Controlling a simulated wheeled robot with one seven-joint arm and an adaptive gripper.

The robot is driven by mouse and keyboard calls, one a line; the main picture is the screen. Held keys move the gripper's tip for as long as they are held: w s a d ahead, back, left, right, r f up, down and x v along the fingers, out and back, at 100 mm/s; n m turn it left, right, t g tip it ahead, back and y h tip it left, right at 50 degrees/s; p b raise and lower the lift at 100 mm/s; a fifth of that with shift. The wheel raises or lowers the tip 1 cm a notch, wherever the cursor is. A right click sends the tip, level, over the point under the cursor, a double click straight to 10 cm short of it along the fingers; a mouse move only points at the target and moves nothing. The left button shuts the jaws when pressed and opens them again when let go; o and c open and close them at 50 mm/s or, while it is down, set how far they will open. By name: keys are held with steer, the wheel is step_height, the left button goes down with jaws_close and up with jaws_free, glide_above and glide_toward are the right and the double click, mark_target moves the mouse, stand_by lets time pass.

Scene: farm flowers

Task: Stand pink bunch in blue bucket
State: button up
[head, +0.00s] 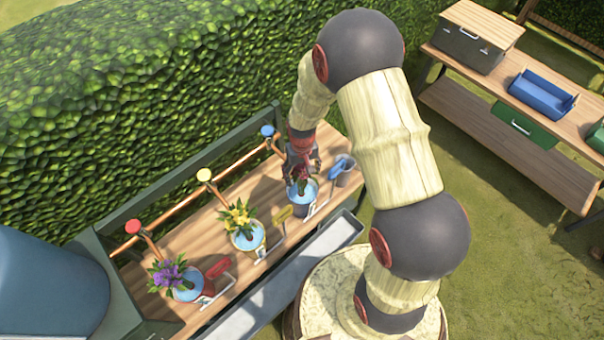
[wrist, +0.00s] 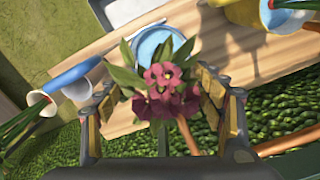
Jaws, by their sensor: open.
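The pink bunch (head: 303,182) has dark pink blooms and green leaves; in the wrist view its blooms (wrist: 166,88) lie between my fingers. It appears to stand in the right-hand bucket (head: 299,208), a bluish pail with light blue water, also in the wrist view (wrist: 152,45). Its stems are hidden by the blooms and leaves. My gripper (head: 303,162) is just above this bucket, pointing down. In the wrist view its fingers (wrist: 165,103) are apart on both sides of the bunch, with gaps visible.
A bucket with yellow flowers (head: 242,238) and one with purple flowers (head: 187,288) stand to the left on the wooden bench (head: 210,230). A blue-handled tool (head: 338,168) and a pale pot (head: 346,178) are close on the right. A hedge rises behind.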

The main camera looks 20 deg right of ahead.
step_height(320, 180, up, 11)
steer(key=shift+r, duration=0.2)
stand_by(0.6)
steer(key=shift+s, duration=0.1)
stand_by(0.4)
steer(key=s+r+t+b, duration=0.5)
steer(key=s+r+b, duration=0.6)
steer(key=s+r, duration=0.6)
steer(key=shift+s+r+t, duration=0.2)
steer(key=shift+s+t, duration=0.1)
steer(key=shift+s, duration=0.95)
